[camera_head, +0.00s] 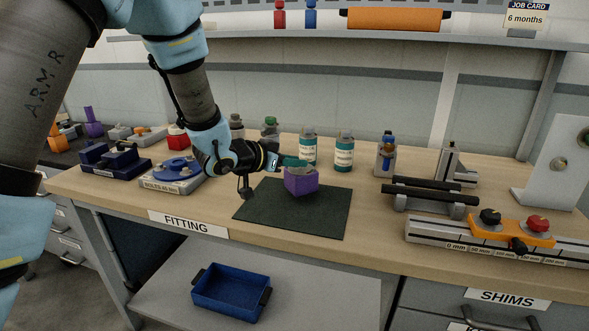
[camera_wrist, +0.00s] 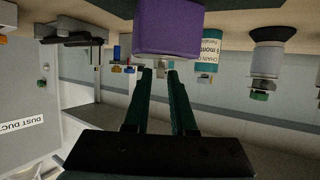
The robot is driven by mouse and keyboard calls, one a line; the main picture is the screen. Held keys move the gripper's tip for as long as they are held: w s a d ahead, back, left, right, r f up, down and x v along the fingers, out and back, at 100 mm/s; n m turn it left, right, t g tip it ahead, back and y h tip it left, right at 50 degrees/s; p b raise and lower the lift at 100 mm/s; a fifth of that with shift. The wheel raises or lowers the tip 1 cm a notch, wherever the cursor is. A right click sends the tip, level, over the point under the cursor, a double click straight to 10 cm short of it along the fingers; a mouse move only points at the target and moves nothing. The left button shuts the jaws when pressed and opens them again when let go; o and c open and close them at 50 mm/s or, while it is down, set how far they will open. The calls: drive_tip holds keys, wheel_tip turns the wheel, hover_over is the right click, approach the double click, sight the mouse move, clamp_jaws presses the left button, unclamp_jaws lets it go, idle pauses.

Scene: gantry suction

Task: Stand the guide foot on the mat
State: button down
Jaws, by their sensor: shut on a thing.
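The guide foot is a purple block (camera_head: 301,182) with a paler top, upright over the back part of the dark green mat (camera_head: 292,213). I cannot tell whether its underside touches the mat. My gripper (camera_head: 294,163) reaches in from the left, its green fingers at the top of the block. In the wrist view, which is upside down, the purple block (camera_wrist: 168,28) lies just past the fingertips (camera_wrist: 167,76), which are close together. My gripper is shut on the upper part of the guide foot; the gripped part is mostly hidden. The front of the mat is bare.
Two teal-labelled bottles (camera_head: 308,147) (camera_head: 344,152) stand close behind the mat. A blue round fixture (camera_head: 174,171) is to the left. Black bars on grey blocks (camera_head: 430,196) and a ruled rail (camera_head: 480,238) are to the right. A blue tray (camera_head: 230,292) sits on the lower shelf.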

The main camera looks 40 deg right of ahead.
drive_tip(key=shift+f, duration=1)
drive_tip(key=shift+f, duration=0.1)
drive_tip(key=c, duration=0.7)
unclamp_jaws()
drive_tip(key=shift+c, duration=0.2)
drive_tip(key=shift+a, duration=0.15)
drive_tip(key=b+v, duration=0.1)
drive_tip(key=v, duration=1)
drive_tip(key=shift+a+r+b, duration=0.2)
drive_tip(key=shift+a+b, duration=0.15)
drive_tip(key=shift+b, duration=0.05)
